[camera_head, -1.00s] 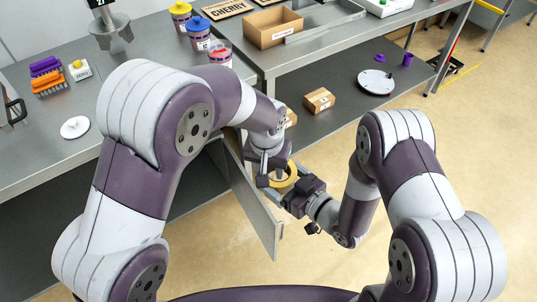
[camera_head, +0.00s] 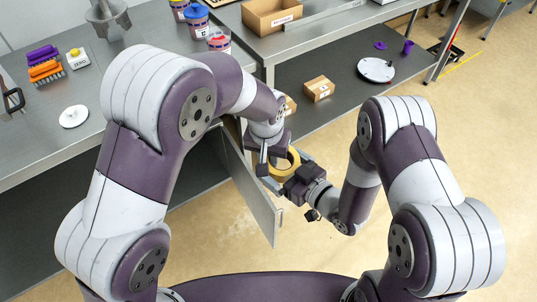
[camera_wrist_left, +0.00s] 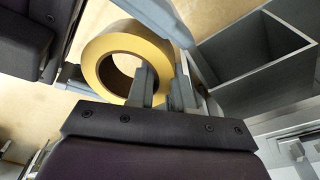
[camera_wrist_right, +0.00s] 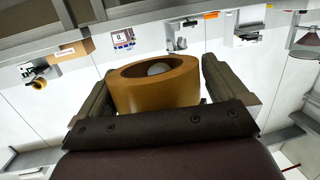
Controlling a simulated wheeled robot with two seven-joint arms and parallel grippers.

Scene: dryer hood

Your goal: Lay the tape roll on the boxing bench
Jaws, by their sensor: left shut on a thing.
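The yellow-tan tape roll (camera_head: 293,158) is held in the air between my two grippers, in front of the benches. In the left wrist view (camera_wrist_left: 97,62) my left gripper (camera_wrist_left: 165,85) is shut on one side of its ring. My left gripper (camera_head: 268,166) also shows in the head view. My right gripper (camera_head: 290,176) is at the roll's right side. In the right wrist view the roll (camera_wrist_right: 155,95) lies between the spread fingers of my right gripper (camera_wrist_right: 158,85), with a gap at the right finger. The bench with the open cardboard box (camera_head: 310,42) may be the boxing bench.
A grey open panel (camera_head: 255,200) juts out just below the grippers. An open cardboard box (camera_head: 270,18) stands on the back bench. A small carton (camera_head: 319,88) and a white disc (camera_head: 376,70) lie on its lower shelf. The left bench (camera_head: 110,135) holds brushes and jars.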

